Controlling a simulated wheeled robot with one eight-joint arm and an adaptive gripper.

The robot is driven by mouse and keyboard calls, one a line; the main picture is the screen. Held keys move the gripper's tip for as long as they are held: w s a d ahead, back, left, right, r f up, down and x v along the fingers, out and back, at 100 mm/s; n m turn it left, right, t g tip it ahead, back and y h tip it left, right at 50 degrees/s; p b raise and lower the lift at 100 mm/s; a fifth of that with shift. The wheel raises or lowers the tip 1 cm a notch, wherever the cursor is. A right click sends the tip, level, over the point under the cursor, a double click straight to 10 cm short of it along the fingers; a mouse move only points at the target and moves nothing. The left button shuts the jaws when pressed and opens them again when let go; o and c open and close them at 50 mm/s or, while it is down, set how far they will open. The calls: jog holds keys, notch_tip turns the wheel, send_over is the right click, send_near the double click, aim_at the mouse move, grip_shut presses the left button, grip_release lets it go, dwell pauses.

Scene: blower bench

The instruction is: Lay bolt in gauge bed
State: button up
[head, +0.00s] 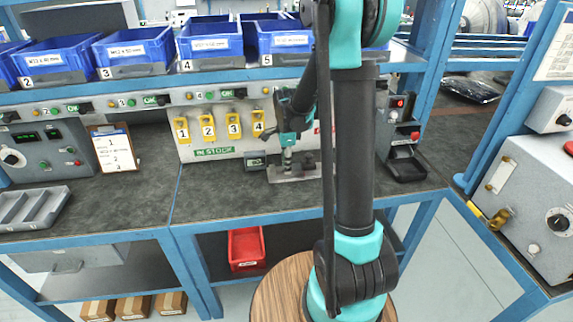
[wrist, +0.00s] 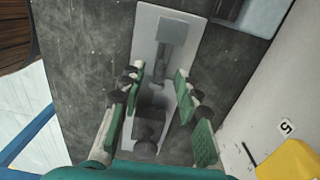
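The gauge is a light grey plate (wrist: 148,25) on the dark bench mat, with grey blocks standing on it. A square grey block (wrist: 173,32) with a narrow stem is at its far end. A darker grey block (wrist: 149,130) is nearer, between my fingers. I cannot tell which grey part is the bolt or whether it lies in the bed. My gripper (wrist: 159,87) points down over the plate, its green-padded fingers apart on either side. In the head view my gripper (head: 287,150) is low over the gauge plate (head: 296,172), which my arm partly hides.
Numbered yellow tags (head: 207,127) hang on the panel behind. A small display box (head: 256,161) stands left of the plate and a black device (head: 404,155) to the right. Blue bins (head: 135,52) line the shelf above. The mat to the left is clear up to a clipboard (head: 113,150).

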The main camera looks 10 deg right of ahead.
notch_tip(320, 180, up, 12)
dwell(0.5)
